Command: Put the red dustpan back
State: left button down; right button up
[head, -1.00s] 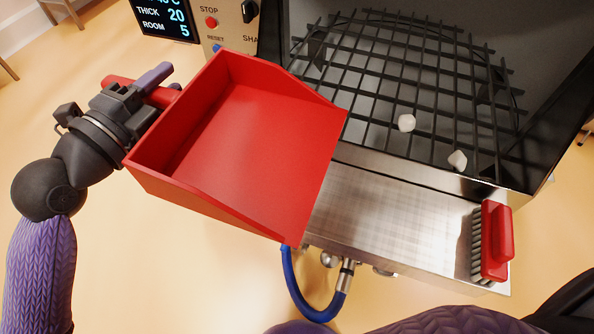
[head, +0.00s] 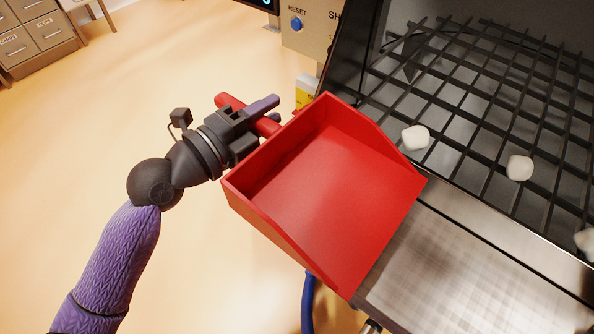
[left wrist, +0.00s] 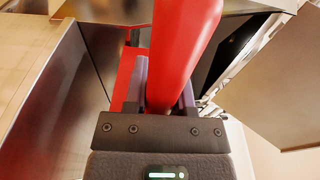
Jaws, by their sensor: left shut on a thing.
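The red dustpan (head: 335,190) is in the middle of the head view, its pan empty and facing up. My left gripper (head: 262,115) is shut on its red handle, which crosses between the fingers. The handle also fills the middle of the left wrist view (left wrist: 183,50), between the purple fingers. The pan hangs in front of the hopper, overlapping the near corner of the steel ledge in the picture; I cannot tell whether it touches. My right gripper is not in view.
The hopper's black grate (head: 470,110) lies to the right, with white lumps (head: 519,168) on it. A steel ledge (head: 450,275) runs along its front. A blue hose (head: 308,302) hangs below. A control panel (head: 310,35) stands behind. The floor at left is clear up to a drawer cabinet (head: 38,40).

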pick_arm(q)
notch_tip(320, 180, down, 5)
jog(key=shift+f+b, duration=0.15)
jog(key=shift+b, duration=1.1)
jog(key=shift+f, duration=0.15)
jog(key=c, duration=0.9)
grip_release()
jog(key=shift+f, duration=0.1)
jog(key=o, duration=0.5)
jog(key=shift+c, duration=0.2)
jog(key=shift+r, duration=0.2)
